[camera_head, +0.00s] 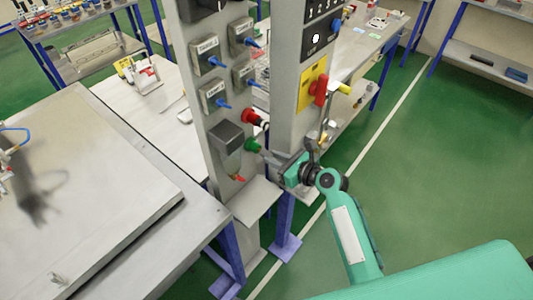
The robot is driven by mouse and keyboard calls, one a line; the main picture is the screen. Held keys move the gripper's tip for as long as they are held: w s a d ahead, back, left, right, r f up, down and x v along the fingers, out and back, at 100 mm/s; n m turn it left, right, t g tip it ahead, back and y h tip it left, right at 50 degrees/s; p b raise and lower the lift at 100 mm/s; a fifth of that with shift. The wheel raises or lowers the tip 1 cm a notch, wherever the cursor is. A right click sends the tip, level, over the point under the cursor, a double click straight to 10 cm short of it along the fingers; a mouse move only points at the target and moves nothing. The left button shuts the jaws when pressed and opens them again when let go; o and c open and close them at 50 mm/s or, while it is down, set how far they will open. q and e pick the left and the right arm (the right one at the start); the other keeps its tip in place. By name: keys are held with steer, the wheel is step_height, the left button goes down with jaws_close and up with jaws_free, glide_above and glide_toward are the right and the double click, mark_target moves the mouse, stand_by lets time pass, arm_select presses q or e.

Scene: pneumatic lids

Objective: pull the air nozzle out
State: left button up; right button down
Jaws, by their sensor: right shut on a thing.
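My right gripper (273,159) reaches left from the teal arm to the front of the grey panel post. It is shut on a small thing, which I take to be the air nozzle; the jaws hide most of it. The jaws are close to the green socket (252,146) on the panel. I cannot tell whether the nozzle is still in that socket. A red socket (249,116) with a black-and-white end sits just above the green one.
Two grey posts stand close together. The left has grey boxes with blue levers (216,97) and a filter unit (228,138); the right has a red knob on a yellow plate (312,86). A grey table (110,200) fills the left. Open green floor (430,170) lies right.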

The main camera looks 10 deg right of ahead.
steer(key=shift+s+d, duration=0.3)
steer(key=shift+s, duration=0.1)
steer(key=shift+s+d+p, duration=0.4)
steer(key=shift+s+p, duration=0.05)
steer(key=shift+p, duration=0.1)
steer(key=s+d+r+p, duration=0.3)
steer(key=s+r+p, duration=0.1)
steer(key=r+p, duration=0.3)
steer(key=shift+r+p, duration=0.25)
steer(key=shift+p, duration=0.7)
stand_by(0.4)
